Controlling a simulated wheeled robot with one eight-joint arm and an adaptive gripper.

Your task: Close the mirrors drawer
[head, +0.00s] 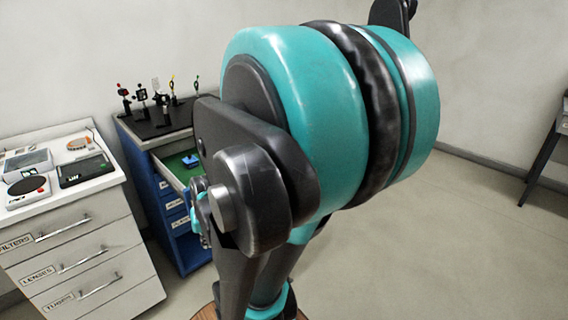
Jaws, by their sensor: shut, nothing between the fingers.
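The blue cabinet (143,166) stands left of centre, beside the white cabinet. Its top drawer (172,172) is pulled out and shows a green lining with a small blue item (191,160) inside. I take this to be the mirrors drawer; its label cannot be read here. The closed drawers below carry small white labels. My gripper (199,214) shows only in part, small and teal and grey, in front of the open drawer's front. It is shut and empty. My large arm joint hides its surroundings, and I cannot tell whether it touches the drawer.
The white cabinet (88,256) at left has drawers labelled filters, lenses and tubes, all closed, with instruments on top. Optical mounts (160,97) stand on the blue cabinet's dark top. Open floor (450,240) lies at right, with a dark table leg at the far right edge.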

